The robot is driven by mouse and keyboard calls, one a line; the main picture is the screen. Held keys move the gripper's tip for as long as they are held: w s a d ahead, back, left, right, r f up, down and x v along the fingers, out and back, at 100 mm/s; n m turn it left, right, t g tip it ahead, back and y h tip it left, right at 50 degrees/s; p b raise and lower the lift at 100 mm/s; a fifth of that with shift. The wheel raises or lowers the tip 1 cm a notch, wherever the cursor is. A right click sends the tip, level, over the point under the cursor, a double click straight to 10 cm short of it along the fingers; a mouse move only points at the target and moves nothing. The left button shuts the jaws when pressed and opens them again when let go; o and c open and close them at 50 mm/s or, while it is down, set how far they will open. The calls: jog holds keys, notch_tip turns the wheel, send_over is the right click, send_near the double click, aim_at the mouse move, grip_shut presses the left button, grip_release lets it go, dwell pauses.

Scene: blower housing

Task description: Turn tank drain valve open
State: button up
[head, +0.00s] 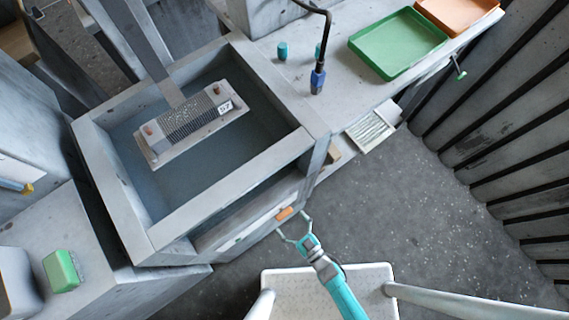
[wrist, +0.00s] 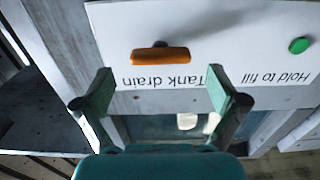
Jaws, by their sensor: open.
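The tank drain valve is an orange bar handle (wrist: 160,55) on a white panel in the wrist view, lying nearly level across the picture above the upside-down label "Tank drain" (wrist: 168,80). In the head view the orange handle (head: 284,213) shows on the front of the tank (head: 180,228). My gripper (wrist: 160,90) is open and empty in the wrist view, its fingers spread wider than the handle. The handle lies ahead, roughly between the fingertips, with no contact seen. In the head view my gripper (head: 293,227) is just in front of the handle.
A green button (wrist: 299,45) labelled "Hold to fill" sits right of the handle. A finned block marked 57 (head: 190,120) is in the tank. A green tray (head: 397,43) and an orange tray (head: 458,12) stand on the bench. Clear floor (head: 440,220) lies to the right.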

aim_at(284, 214)
jog(key=shift+x, duration=1.85)
jog(key=c, duration=1.1)
